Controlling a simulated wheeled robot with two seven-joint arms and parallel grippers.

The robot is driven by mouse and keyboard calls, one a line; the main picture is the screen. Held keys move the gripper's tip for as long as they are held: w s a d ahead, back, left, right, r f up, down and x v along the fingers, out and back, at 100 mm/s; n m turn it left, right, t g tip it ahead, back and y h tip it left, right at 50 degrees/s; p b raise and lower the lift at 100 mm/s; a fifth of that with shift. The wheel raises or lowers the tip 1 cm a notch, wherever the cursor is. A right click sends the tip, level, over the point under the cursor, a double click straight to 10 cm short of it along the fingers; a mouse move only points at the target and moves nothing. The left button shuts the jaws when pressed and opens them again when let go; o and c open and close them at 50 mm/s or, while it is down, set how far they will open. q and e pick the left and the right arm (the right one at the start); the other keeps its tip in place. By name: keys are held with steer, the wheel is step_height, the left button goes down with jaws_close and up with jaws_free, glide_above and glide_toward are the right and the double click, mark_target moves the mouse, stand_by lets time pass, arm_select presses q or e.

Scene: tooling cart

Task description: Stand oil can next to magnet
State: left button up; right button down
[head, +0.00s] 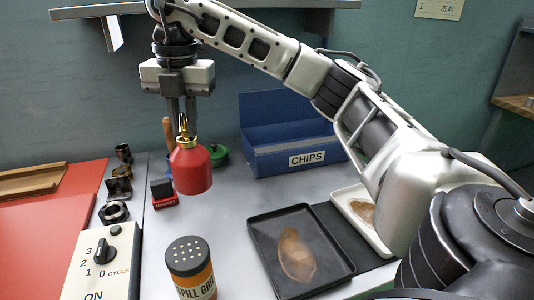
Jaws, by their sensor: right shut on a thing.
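The red oil can (190,168) with a brass top hangs upright from my right gripper (182,117). The gripper points down and is shut on the can's narrow top. The can appears to be above the grey cart top. A small black block with a red base (164,194), which looks like the magnet, sits just left of the can in the picture. The can's exact height and gap to it are hard to tell. My left gripper is not in view.
A blue CHIPS bin (262,160) and a green round object (218,155) stand behind. An orange spill canister (191,270) is in front. A black tray (262,250) lies to the right, a control box (85,268) and dark metal parts (114,212) to the left. Grey surface between is clear.

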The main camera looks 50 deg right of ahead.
mark_target(187, 136)
steer(key=shift+w, duration=0.35)
steer(key=f, duration=0.5)
steer(key=shift+s+f, duration=0.2)
steer(key=shift+f, duration=2.25)
steer(key=shift+f, duration=0.1)
steer(key=c, duration=1.4)
jaws_free()
